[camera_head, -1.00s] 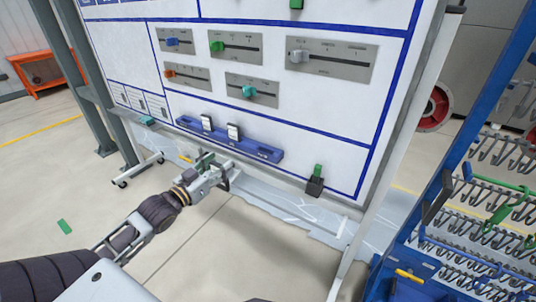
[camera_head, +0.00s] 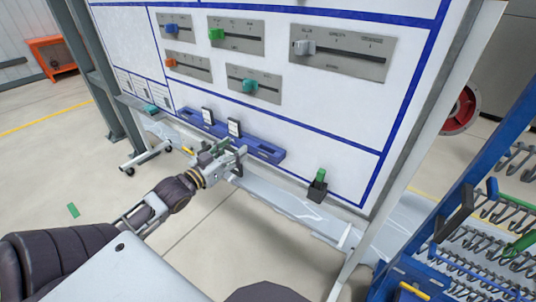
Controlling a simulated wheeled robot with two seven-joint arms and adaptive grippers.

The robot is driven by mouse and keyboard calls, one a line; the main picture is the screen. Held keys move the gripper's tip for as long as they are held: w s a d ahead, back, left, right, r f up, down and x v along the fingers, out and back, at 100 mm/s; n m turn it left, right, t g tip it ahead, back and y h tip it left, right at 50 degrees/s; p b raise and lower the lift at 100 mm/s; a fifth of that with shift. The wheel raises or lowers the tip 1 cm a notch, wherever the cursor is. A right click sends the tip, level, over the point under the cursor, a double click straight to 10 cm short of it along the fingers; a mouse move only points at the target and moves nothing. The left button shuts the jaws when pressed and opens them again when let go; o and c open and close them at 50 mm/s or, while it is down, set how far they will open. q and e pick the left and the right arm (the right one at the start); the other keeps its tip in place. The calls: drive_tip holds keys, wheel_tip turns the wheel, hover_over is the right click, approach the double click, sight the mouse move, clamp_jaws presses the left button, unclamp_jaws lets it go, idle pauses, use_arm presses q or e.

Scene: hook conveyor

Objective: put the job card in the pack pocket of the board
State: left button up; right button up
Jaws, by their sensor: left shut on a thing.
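The white board (camera_head: 320,120) with blue lines stands in front of me. Three small pockets (camera_head: 139,88) sit side by side at its lower left; their labels are too small to read. My left gripper (camera_head: 236,160) is in front of the board's lower edge, to the right of the pockets and by the blue tray. It is shut on a small green thing (camera_head: 207,157), mostly hidden by the fingers. I cannot tell whether this is the job card, and I make out no other card clearly. My right gripper is not in view.
The blue tray (camera_head: 268,151) on the board holds two upright black-and-white items. A dark holder with a green item (camera_head: 318,184) sits to its right. A blue rack with hooks (camera_head: 450,190) stands at the right. A green piece (camera_head: 73,210) lies on the floor.

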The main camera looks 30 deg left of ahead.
use_arm(q)
drive_tip(key=shift+w, duration=0.1)
drive_tip(key=shift+w+d, duration=0.25)
drive_tip(key=shift+w, duration=2.7)
drive_tip(key=shift+w+d, duration=0.2)
drive_tip(key=shift+w, duration=2.8)
drive_tip(key=shift+w+d, duration=0.25)
drive_tip(key=shift+w, duration=2.7)
drive_tip(key=shift+f, duration=0.1)
drive_tip(key=shift+f, duration=1.65)
drive_tip(key=shift+f, duration=0.1)
drive_tip(key=o, duration=1)
drive_tip(key=shift+s, duration=0.1)
